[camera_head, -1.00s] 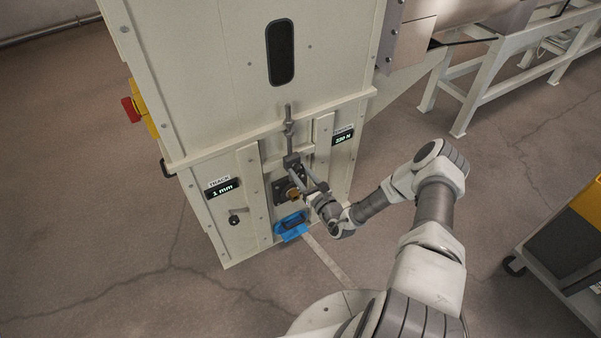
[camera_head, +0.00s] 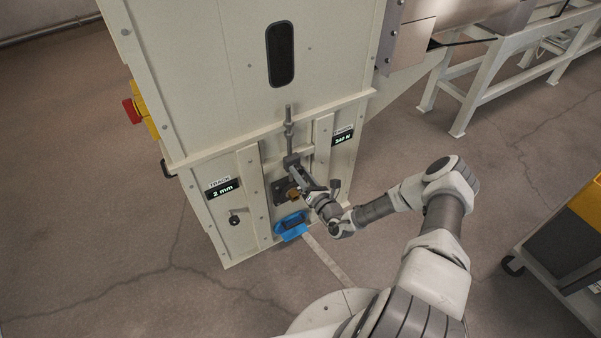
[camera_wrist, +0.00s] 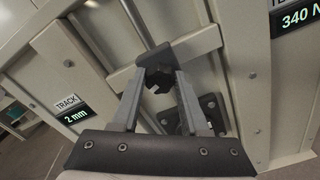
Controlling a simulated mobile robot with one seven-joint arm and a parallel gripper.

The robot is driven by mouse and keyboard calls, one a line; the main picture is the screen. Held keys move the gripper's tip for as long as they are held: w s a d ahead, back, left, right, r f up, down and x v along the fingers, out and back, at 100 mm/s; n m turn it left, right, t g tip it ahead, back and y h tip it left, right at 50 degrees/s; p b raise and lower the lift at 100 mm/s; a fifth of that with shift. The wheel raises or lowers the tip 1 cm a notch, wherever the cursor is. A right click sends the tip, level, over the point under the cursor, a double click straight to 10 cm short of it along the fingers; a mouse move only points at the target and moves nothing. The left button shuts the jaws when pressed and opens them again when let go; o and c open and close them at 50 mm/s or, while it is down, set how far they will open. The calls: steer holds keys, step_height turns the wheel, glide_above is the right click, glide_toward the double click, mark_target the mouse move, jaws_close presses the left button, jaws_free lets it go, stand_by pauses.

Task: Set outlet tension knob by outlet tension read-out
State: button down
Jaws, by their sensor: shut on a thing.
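The outlet tension knob (camera_wrist: 158,80) is a dark lobed knob below a grey block on a vertical rod (camera_head: 289,125). My gripper (camera_wrist: 158,84) is shut on it, one finger on each side. In the head view my gripper (camera_head: 296,176) reaches the cabinet front just under the block and hides the knob. The tension read-out (camera_head: 343,137), at the upper right of the panel, shows 340 N. It also shows in the wrist view (camera_wrist: 297,20), its label partly cut off.
A track read-out (camera_head: 222,188) showing 2 mm sits left, above a small black knob (camera_head: 235,220). A brass-coloured part on a dark plate (camera_head: 280,189) and a blue bracket (camera_head: 291,226) lie close below my gripper. Vertical ribs (camera_head: 251,180) flank the recess.

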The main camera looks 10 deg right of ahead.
steer(key=shift+m, duration=0.8)
steer(key=shift+c, duration=2.1)
jaws_free()
steer(key=p+v, duration=0.3)
steer(key=v, duration=1.4)
steer(key=shift+s+p, duration=0.2)
steer(key=shift+p, duration=0.2)
